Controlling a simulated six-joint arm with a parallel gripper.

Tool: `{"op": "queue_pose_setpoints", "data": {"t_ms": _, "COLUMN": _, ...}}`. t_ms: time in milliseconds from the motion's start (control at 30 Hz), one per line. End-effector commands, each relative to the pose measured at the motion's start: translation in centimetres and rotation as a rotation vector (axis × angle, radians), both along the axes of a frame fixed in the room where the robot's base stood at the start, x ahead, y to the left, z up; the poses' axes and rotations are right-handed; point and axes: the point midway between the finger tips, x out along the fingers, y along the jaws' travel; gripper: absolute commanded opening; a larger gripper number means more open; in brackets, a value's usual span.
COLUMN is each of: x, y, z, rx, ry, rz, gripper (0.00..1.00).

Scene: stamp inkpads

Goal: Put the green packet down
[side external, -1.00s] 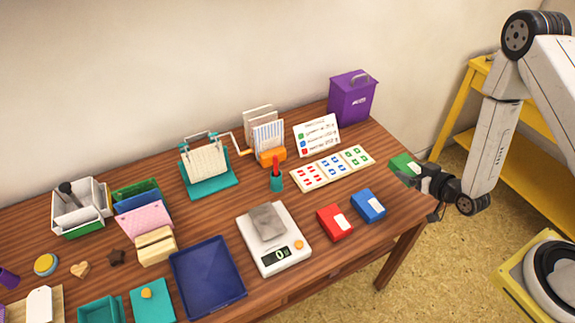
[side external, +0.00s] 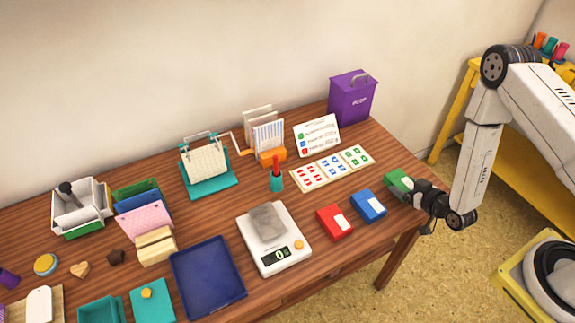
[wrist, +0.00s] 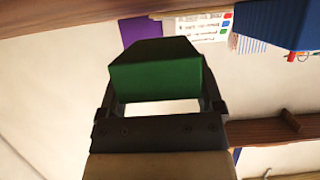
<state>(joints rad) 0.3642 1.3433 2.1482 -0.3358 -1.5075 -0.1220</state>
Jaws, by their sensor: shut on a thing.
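The green packet (side external: 398,181) is held in my gripper (side external: 412,192) at the right end of the table, beside the blue packet. The jaws are shut on it. In the wrist view the green packet (wrist: 155,78) fills the space between the two fingers of my gripper (wrist: 160,105). I cannot tell whether its underside touches the table top. The blue packet (side external: 368,206) and the red packet (side external: 334,222) lie in a row to its left, each with a white label.
A card with red, blue and green marked sections (side external: 332,168) lies behind the packets. A scale (side external: 285,262) with a grey block stands left of the red packet. A purple bin (side external: 352,97) is at the back. The wooden table's (side external: 400,222) right edge is close to my gripper.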

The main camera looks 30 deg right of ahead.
Motion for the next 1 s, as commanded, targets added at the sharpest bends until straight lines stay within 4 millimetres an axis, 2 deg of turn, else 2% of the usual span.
{"op": "queue_pose_setpoints", "data": {"t_ms": 267, "x": 0.0, "y": 0.0, "z": -2.2, "rx": 0.0, "ry": 0.0, "rz": 0.0, "gripper": 0.19}}
{"op": "queue_pose_setpoints", "data": {"t_ms": 767, "x": 0.0, "y": 0.0, "z": -2.7, "rx": 0.0, "ry": -0.001, "rz": 0.0, "gripper": 0.19}}
{"op": "queue_pose_setpoints", "data": {"t_ms": 800, "x": 0.0, "y": 0.0, "z": -2.8, "rx": 0.0, "ry": 0.0, "rz": 0.0, "gripper": 0.88}}
{"op": "queue_pose_setpoints", "data": {"t_ms": 833, "x": 0.0, "y": 0.0, "z": -2.7, "rx": 0.0, "ry": 0.0, "rz": 0.0, "gripper": 0.98}}
{"op": "queue_pose_setpoints", "data": {"t_ms": 867, "x": 0.0, "y": 0.0, "z": -2.7, "rx": 0.0, "ry": 0.0, "rz": 0.0, "gripper": 1.0}}
{"op": "queue_pose_setpoints", "data": {"t_ms": 1000, "x": 0.0, "y": 0.0, "z": -2.7, "rx": 0.0, "ry": 0.0, "rz": 0.0, "gripper": 1.0}}
